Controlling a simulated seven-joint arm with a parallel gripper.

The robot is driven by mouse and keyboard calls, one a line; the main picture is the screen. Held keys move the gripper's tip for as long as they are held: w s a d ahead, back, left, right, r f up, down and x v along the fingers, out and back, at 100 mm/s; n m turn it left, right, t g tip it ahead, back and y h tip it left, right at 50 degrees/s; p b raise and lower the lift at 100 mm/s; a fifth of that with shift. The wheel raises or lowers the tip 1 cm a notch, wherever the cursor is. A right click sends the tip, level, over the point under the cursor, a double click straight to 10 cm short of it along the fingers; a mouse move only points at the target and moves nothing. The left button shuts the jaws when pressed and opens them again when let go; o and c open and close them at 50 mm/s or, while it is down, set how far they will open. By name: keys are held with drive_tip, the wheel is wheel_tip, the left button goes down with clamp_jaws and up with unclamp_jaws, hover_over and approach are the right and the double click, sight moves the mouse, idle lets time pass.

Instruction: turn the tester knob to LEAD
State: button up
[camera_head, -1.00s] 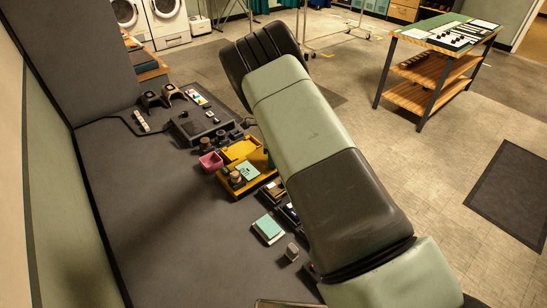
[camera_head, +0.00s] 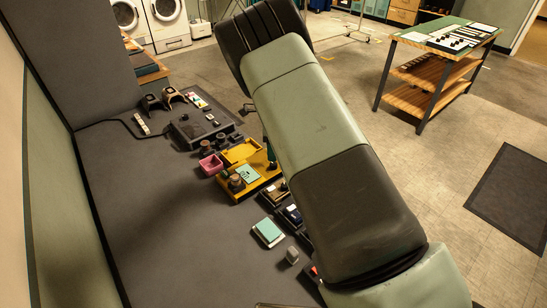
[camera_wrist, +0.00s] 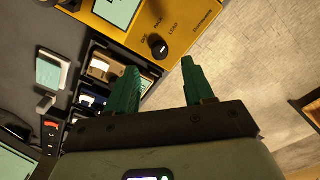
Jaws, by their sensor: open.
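The yellow tester (camera_wrist: 192,20) fills the top of the wrist view, with a pale green screen (camera_wrist: 117,10) at its left. Its black knob (camera_wrist: 157,46) has a small white mark, and OFF, LEAD and another label are printed around it. I cannot tell surely which label the mark faces. My gripper (camera_wrist: 160,66) has two green fingers, spread apart and empty, just below the knob in the wrist view and not touching it visibly. In the head view the tester (camera_head: 262,184) lies on the dark bench, partly behind my arm, and a green finger shows beside it.
A pink bin (camera_head: 211,164) and a dark device (camera_head: 203,128) stand near the tester on the dark bench (camera_head: 165,215). A teal-topped box (camera_head: 268,232) and several dark trays (camera_wrist: 98,75) lie close by. Bare bench extends to the left.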

wheel_tip(320, 180, up, 5)
drive_tip(key=shift+r, duration=0.1)
idle(0.5)
drive_tip(key=s+d+r+n+t+y, duration=0.1)
drive_tip(key=s+d+r+n, duration=0.25)
drive_tip(key=r, duration=0.45)
drive_tip(key=s+d+r+n, duration=0.2)
drive_tip(key=s+d+r, duration=0.25)
drive_tip(key=r, duration=0.45)
drive_tip(key=s+d+r+n+t+y, duration=0.1)
drive_tip(key=s+d+r+n, duration=0.2)
drive_tip(key=s+r, duration=0.35)
drive_tip(key=s+d+r+n+t, duration=0.1)
drive_tip(key=s+d+r+n, duration=0.1)
drive_tip(key=s, duration=0.5)
drive_tip(key=s+d+r+n+t+h, duration=0.1)
drive_tip(key=s+d+r+n, duration=0.1)
drive_tip(key=s+n, duration=0.2)
drive_tip(key=s+d+r+n+t+h, duration=0.1)
drive_tip(key=s+n, duration=0.3)
drive_tip(key=s, duration=0.7)
drive_tip(key=shift+d+r+t, duration=0.3)
drive_tip(key=shift+d+r, duration=0.4)
